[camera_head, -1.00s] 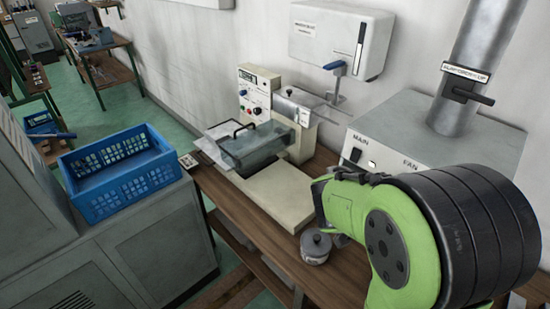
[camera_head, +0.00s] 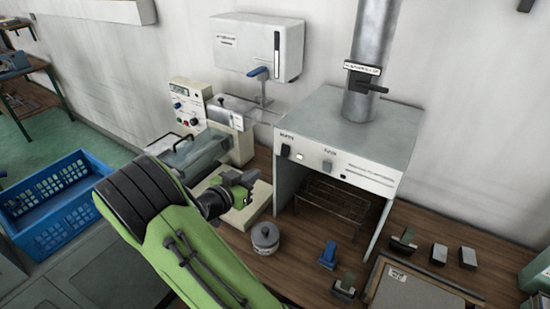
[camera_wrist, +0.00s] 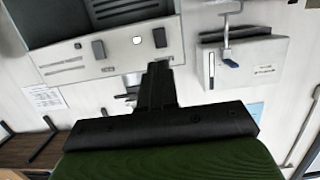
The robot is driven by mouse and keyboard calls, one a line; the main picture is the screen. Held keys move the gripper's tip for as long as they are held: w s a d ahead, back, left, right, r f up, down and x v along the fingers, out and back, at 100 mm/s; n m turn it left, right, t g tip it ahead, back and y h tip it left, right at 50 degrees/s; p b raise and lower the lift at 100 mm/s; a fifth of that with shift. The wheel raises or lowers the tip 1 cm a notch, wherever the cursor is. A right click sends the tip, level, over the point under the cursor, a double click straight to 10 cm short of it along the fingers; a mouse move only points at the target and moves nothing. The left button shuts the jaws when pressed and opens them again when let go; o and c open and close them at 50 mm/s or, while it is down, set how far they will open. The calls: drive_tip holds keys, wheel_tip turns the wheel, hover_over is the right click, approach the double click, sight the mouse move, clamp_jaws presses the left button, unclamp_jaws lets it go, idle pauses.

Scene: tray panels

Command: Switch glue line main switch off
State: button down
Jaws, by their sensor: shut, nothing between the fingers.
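A grey hood unit (camera_head: 350,135) has a front panel with a dark rocker switch (camera_head: 286,151) under the label MAIN. A pale lamp (camera_head: 300,156) beside it looks lit. A second dark switch (camera_head: 327,165), labelled FAN, is to the right. In the wrist view the panel is upside down, with the MAIN switch (camera_wrist: 160,37), lamp (camera_wrist: 137,40) and FAN switch (camera_wrist: 98,49) above my fingers. My gripper (camera_head: 254,176) is shut and empty, left of and in front of the panel, apart from the switch. No "glue line" wording is readable.
A cream machine (camera_head: 188,102) with a control panel and clear cover stands left of the hood. A lidded pot (camera_head: 265,238) is below my gripper. Small blue and green tools (camera_head: 328,255) lie on the bench at right. A blue crate (camera_head: 60,200) is at left.

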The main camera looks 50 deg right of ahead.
sight(283, 155)
drive_tip(key=p+x, duration=0.4)
drive_tip(key=x, duration=0.9)
drive_tip(key=shift+r, duration=0.1)
drive_tip(key=shift+d, duration=0.35)
drive_tip(key=shift+f+b, duration=0.3)
